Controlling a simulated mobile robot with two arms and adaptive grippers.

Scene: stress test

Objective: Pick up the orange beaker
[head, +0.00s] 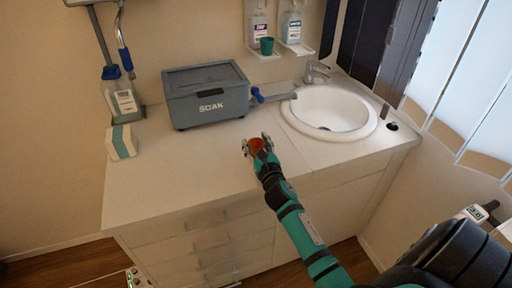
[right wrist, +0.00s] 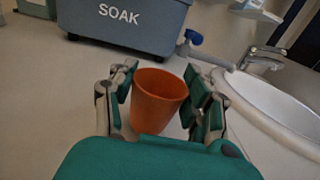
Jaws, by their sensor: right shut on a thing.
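The orange beaker (head: 256,145) is at my right gripper, over the white counter in front of the grey box marked SOAK. In the right wrist view the beaker (right wrist: 158,97) stands upright between the two fingers, with its open rim showing. My right gripper (head: 259,147) is shut on it; the gripper also shows in the right wrist view (right wrist: 160,98). The beaker's lower part is hidden behind the gripper's body, so I cannot tell whether it touches the counter. My left gripper is not in view.
The grey SOAK box (head: 207,96) with a blue tap stands behind the beaker. A white sink (head: 333,112) is at right. A white and teal box (head: 122,142) and a bottle (head: 122,97) are at left. The front-left counter is clear.

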